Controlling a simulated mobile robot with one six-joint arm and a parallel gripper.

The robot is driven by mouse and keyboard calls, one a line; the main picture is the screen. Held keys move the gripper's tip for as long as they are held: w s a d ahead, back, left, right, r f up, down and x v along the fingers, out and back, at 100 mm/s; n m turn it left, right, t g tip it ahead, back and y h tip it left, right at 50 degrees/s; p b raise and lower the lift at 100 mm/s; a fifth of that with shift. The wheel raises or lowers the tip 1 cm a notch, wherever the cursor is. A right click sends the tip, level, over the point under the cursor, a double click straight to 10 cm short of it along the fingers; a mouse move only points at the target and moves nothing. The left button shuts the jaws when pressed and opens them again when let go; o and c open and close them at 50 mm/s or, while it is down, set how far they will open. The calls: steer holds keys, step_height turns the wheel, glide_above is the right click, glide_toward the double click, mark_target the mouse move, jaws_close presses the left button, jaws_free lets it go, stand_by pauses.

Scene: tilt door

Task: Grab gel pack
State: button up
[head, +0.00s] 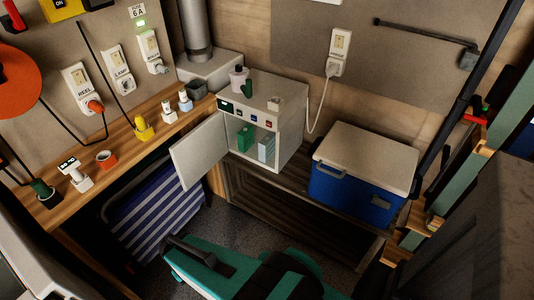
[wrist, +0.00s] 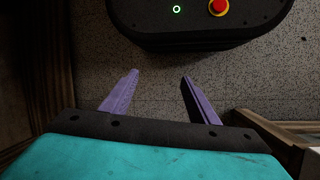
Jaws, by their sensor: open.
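A small white cabinet (head: 290,135) stands at the back with its door (head: 199,152) swung open to the left. Inside it are a green block-like item (head: 245,138) and a pale blue-white upright item (head: 266,149). Either could be the gel pack; I cannot tell which. My gripper (wrist: 159,74) shows in the wrist view with its two purple fingers spread apart over bare speckled floor, nothing between them. In the head view my teal and black arm is low at the bottom centre, in front of and below the cabinet; the fingers are not clearly seen there.
A blue cooler with a closed pale lid (head: 362,160) stands right of the cabinet. A wooden shelf (head: 130,140) with small items runs along the left wall, a blue-striped item (head: 160,205) below it. A cup (head: 239,79) stands on the cabinet. Dark floor lies in front.

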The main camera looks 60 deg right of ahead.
steer(key=w+d+m+t+h+b, duration=0.2)
steer(key=w+d+m+b, duration=0.25)
steer(key=w+d, duration=0.7)
steer(key=m+t+h+b, duration=0.2)
steer(key=m+h+b, duration=0.8)
steer(key=b, duration=0.4)
glide_toward(265, 143)
steer(key=m, duration=0.1)
steer(key=shift+w+r+y, duration=0.15)
steer(key=shift+r+y, duration=0.15)
steer(key=shift+r, duration=0.1)
steer(key=shift+b+x, duration=0.5)
steer(key=shift+x, duration=3.75)
steer(key=shift+d+f, duration=0.15)
